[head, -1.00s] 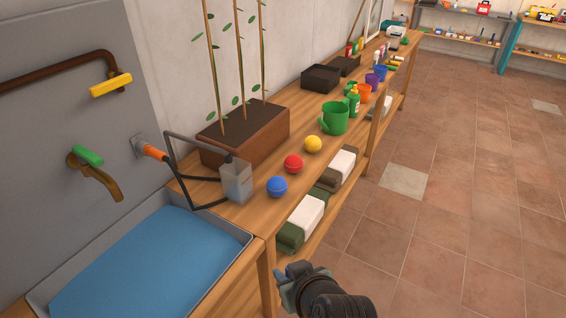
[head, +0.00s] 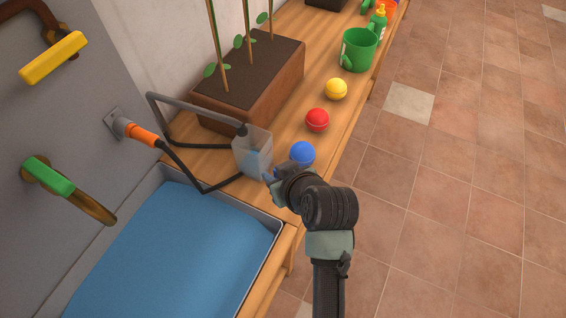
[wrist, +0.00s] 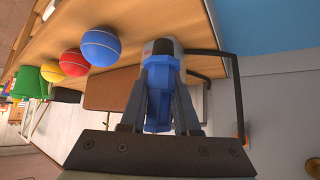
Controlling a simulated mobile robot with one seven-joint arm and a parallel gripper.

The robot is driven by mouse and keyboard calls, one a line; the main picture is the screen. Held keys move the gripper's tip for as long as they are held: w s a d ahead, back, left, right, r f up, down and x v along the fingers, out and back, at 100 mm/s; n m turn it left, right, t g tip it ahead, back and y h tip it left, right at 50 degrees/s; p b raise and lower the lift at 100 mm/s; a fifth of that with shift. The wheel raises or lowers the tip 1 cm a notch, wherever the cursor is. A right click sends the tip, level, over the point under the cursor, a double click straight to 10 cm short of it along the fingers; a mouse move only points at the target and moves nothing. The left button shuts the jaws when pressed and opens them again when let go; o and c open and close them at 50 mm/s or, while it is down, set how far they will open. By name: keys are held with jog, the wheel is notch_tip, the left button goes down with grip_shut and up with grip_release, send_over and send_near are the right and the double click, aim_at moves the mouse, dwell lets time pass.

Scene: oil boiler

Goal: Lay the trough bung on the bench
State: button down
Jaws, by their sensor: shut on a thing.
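The head view does not show the held piece clearly. The wooden bench (head: 333,62) runs away to the upper right. The trough (head: 275,228), full of blue water, lies at lower left.
Blue (head: 302,153), red (head: 317,119) and yellow (head: 336,89) balls lie along the front edge.

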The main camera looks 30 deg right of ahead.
jog(key=shift+f, duration=3.15)
jog(key=shift+f, duration=0.1)
jog(key=c, duration=0.6)
grip_release()
jog(key=shift+c, duration=0.2)
